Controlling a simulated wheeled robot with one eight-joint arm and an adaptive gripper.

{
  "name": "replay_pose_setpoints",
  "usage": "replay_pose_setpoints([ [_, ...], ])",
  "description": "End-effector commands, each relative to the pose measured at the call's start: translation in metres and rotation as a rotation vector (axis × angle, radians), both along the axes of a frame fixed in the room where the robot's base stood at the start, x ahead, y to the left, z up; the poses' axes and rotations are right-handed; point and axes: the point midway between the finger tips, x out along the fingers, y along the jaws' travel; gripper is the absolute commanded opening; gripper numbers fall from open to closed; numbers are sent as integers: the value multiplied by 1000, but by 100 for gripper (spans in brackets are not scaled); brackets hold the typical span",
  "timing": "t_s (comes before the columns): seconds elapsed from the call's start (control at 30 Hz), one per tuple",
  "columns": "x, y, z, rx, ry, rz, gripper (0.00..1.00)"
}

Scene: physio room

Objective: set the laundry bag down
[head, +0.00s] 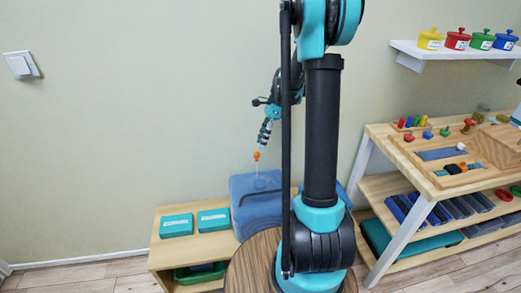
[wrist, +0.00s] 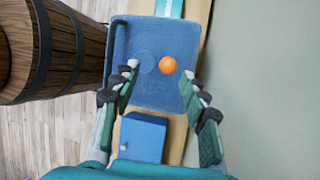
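A blue, boxy, soft-looking item, which I take for the laundry bag (head: 258,215), stands on the low wooden bench, partly hidden by my arm. It also shows in the wrist view (wrist: 150,95). An orange ball (wrist: 168,65) shows over it, and a faint pale ring shows beside the ball. In the head view the orange ball (head: 256,156) appears above the bag with a thin pale stem under it. In the head view my gripper (head: 264,143) points down just above the ball.
A round wooden barrel (wrist: 60,50) stands close by. A small blue cabinet (wrist: 142,138) with a knob shows below the bag in the wrist view. A shelf table (head: 400,160) stands at right.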

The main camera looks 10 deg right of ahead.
Motion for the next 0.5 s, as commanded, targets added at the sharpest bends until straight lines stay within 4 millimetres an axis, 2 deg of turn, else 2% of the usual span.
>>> replay_pose_setpoints([
  [0.13, -8, 0, 7, -4, -37, 44, 44],
  [0.23, -25, 2, 11, -15, -115, 137, 44],
  [0.5, -98, 4, 17, -104, -426, 597, 44],
])
